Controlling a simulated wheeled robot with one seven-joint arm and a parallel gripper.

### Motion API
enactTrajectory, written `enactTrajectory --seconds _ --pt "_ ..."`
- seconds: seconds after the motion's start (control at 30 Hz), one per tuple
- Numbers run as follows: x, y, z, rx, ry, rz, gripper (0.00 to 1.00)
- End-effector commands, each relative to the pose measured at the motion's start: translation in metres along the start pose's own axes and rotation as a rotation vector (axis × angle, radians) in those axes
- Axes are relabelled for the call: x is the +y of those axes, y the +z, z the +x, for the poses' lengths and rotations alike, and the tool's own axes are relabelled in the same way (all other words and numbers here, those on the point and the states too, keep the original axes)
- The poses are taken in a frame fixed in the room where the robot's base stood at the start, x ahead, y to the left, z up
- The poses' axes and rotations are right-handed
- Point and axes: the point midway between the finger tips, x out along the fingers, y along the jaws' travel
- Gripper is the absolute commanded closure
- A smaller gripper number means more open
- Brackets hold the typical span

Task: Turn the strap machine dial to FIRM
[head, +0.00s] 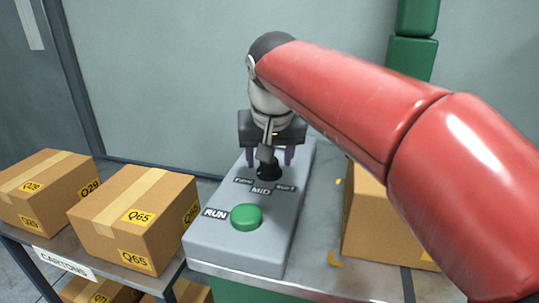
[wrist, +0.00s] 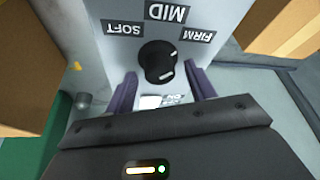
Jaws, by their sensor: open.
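The strap machine (head: 212,248) is a grey box with a black dial (head: 268,170) near its far end. The labels FIRM (head: 243,180), MID (head: 261,190) and SOFT (head: 285,187) sit on the near side of the dial. In the wrist view the dial (wrist: 156,60) shows whole, with the labels upside down, FIRM at right. My gripper (head: 270,158) is open over the dial. Its purple fingers in the wrist view (wrist: 163,76) are apart, either side of and slightly below the dial.
A green button (head: 246,217) beside a RUN label stands at the machine's near end. Cartons (head: 137,215) sit on a rack at left. Another carton (head: 366,229) stands right of the machine, partly behind my arm. A wall lies behind.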

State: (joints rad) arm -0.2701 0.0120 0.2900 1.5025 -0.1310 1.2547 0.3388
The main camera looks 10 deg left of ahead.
Motion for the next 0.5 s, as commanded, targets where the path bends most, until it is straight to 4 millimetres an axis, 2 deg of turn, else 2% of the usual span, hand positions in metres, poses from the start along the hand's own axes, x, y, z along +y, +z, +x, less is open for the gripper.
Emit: enactTrajectory --seconds 0.17,0.5 --pt "0.000 -0.001 -0.012 0.002 0.000 0.000 0.45" --pt "0.000 -0.001 -0.067 0.002 -0.001 0.000 0.45"
